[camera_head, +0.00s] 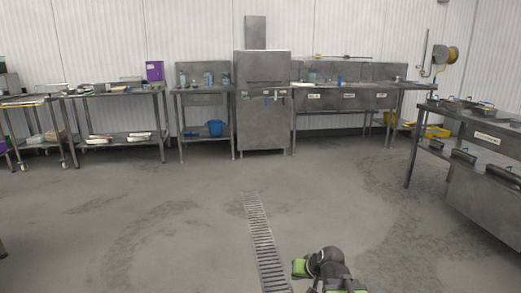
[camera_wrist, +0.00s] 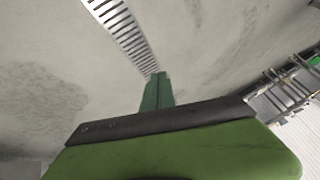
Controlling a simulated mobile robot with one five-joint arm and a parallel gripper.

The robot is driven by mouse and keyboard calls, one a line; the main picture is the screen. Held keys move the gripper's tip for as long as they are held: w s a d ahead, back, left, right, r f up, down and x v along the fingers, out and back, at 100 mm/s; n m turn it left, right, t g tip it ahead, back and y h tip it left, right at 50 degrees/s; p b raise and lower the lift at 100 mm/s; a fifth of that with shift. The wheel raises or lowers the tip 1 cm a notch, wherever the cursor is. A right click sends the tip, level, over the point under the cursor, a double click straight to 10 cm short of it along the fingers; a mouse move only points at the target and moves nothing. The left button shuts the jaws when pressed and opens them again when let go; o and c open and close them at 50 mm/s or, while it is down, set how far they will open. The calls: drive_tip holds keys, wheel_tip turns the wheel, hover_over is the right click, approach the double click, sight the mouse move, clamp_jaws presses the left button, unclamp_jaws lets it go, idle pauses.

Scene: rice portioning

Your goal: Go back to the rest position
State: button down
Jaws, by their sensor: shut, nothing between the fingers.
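My arm shows at the bottom of the head view, right of the floor drain, dark with green parts; its fingers cannot be made out there. In the wrist view my gripper (camera_wrist: 156,90) appears as a green finger pointing over bare grey floor, behind a dark and green body part. The gripper is shut, with nothing held between the fingers. No object touches it.
A slotted floor drain (camera_head: 262,240) runs through open floor. Steel tables (camera_head: 115,93), a dishwasher (camera_head: 264,125) and sinks (camera_head: 345,98) line the back wall. A steel counter (camera_head: 487,180) stands at right. The middle floor is clear.

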drive_tip(key=s+d+f+g+h, duration=0.2)
drive_tip(key=s+g, duration=0.1)
drive_tip(key=s, duration=0.3)
drive_tip(key=s+d+f+g+h, duration=0.1)
drive_tip(key=s+d+f+g, duration=0.1)
drive_tip(key=s+g, duration=0.35)
wheel_tip(320, 180, up, 33)
drive_tip(key=t+p, duration=0.2)
drive_tip(key=p, duration=3.1)
drive_tip(key=shift+s+a+p, duration=0.3)
drive_tip(key=shift+s, duration=0.15)
